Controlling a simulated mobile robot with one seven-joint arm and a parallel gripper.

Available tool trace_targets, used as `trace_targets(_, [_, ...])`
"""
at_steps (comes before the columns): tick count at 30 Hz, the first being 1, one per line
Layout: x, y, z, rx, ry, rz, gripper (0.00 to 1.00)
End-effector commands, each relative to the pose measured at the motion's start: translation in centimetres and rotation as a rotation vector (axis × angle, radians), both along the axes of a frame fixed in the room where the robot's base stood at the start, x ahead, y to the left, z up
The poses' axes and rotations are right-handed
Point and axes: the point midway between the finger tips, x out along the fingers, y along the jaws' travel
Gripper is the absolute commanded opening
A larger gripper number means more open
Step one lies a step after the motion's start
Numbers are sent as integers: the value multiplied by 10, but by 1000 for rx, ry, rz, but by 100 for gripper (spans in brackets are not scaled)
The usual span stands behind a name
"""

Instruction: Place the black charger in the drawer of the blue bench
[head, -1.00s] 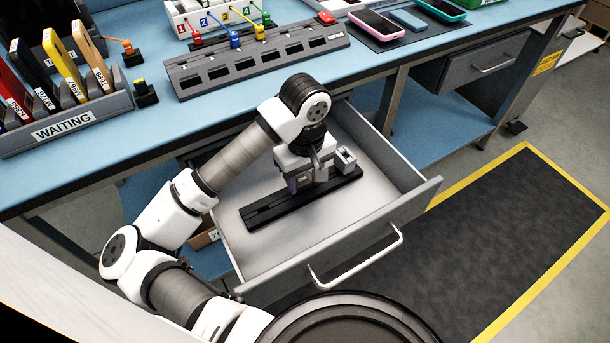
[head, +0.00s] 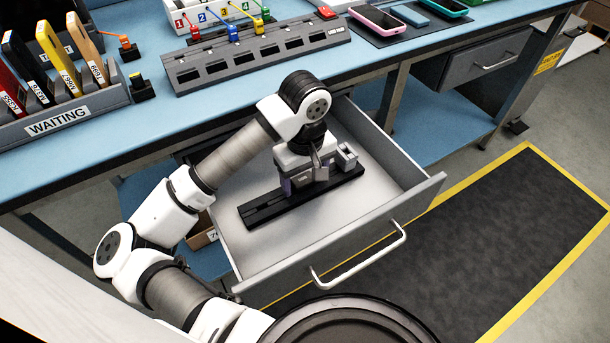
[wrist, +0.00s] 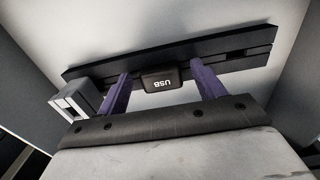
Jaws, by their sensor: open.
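The black charger (wrist: 162,80), marked USB, is in the open drawer (head: 275,247) of the blue bench (head: 115,148). It sits at the long black slotted strip (head: 262,210), which also shows in the wrist view (wrist: 215,50). My gripper (wrist: 163,92) is open inside the drawer, its purple fingers on either side of the charger with a gap at each side. In the head view, my gripper (head: 303,183) hides the charger. I cannot tell whether the charger rests fully in the strip.
A small grey block (head: 346,155) stands at the strip's right end. The drawer front with its white handle (head: 358,258) faces the floor mat. A grey slotted rack (head: 255,57), phones (head: 385,18) and the WAITING rack (head: 60,122) stand on the bench top.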

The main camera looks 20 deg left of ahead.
Motion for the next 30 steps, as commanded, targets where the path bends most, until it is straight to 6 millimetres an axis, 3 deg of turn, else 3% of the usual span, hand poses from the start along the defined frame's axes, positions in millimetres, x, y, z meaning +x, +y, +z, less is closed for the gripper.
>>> trace_targets(12, [0, 0, 18, 1, 0, 0, 68])
trace_targets(24, [0, 0, 104, 4, -2, 0, 68])
trace_targets(30, [0, 0, 125, 1, 0, -1, 68])
